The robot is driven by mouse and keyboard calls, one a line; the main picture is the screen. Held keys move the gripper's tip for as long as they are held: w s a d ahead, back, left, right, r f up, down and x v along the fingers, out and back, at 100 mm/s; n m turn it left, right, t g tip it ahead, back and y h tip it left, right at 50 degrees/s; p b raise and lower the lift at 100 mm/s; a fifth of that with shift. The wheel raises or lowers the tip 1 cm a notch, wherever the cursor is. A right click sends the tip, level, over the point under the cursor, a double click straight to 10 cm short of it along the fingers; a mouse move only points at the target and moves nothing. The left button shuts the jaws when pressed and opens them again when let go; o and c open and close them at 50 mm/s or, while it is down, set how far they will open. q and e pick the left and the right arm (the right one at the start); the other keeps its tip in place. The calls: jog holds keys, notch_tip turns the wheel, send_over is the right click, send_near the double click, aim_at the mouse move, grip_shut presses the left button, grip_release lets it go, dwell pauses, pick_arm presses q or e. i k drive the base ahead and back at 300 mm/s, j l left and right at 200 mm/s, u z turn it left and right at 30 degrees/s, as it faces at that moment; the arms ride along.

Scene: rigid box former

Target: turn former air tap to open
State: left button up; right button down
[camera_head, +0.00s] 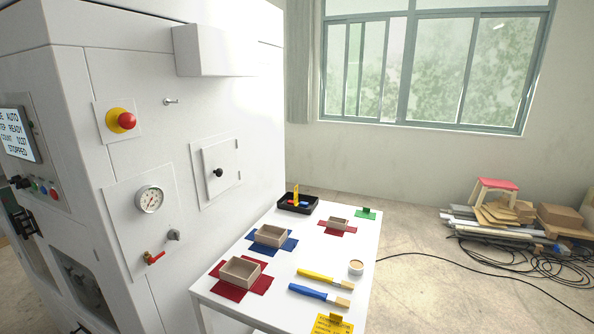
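The former (235,95) is a large white machine filling the left of the head view. Its air tap (154,257) has a red lever and sits low on the side panel, below a round pressure gauge (150,199). The lever slants slightly, its right end higher. The gauge needle is too small to read surely. A grey knob (174,235) is just right of the tap. Neither of my grippers shows in the head view, and nothing touches the tap.
A red emergency button (126,121) and a small hatch with a black knob (217,173) are above. A lit screen (17,135) is at far left. A white table (330,258) with boxes, brushes and a black tray (297,207) stands close on the right. Cables lie on the floor beyond.

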aim_at(151, 260)
jog(key=i+j+u, duration=0.15)
jog(key=j+u, duration=0.25)
jog(key=i+j+u, duration=0.2)
jog(key=j+u, duration=0.15)
